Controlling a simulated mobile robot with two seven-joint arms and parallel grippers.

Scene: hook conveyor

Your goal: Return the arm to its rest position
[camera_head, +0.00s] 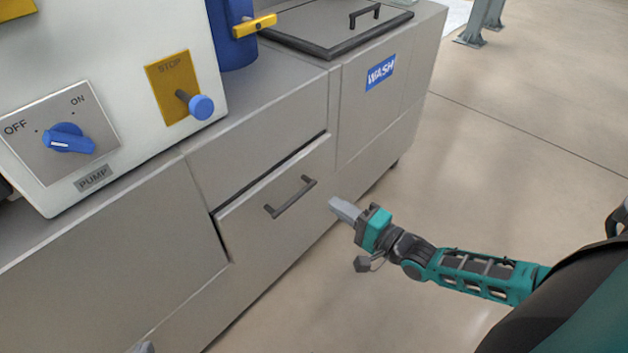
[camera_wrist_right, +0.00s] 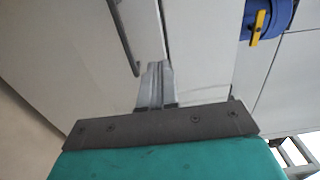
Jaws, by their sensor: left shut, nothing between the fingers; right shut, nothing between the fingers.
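My right gripper (camera_head: 338,207) is in the right half of the head view, its arm reaching in from the right. Its fingers are closed together with nothing between them, and they also show in the right wrist view (camera_wrist_right: 154,85). It points toward the grey drawer front (camera_head: 245,240). The dark drawer handle (camera_head: 291,197) is just left of the fingertips in the head view. In the wrist view, the handle (camera_wrist_right: 122,40) is beside the fingers, and contact cannot be told. Only the tip of my left gripper (camera_head: 146,348) shows at the bottom edge.
Grey cabinets carry a white panel with a blue pump knob (camera_head: 68,139) and a blue stop button (camera_head: 201,107). A blue cylinder with a yellow handle (camera_head: 255,25) and a lidded wash unit (camera_head: 338,28) stand behind. A dark gap runs along the drawer's top. Open floor (camera_head: 500,130) lies right.

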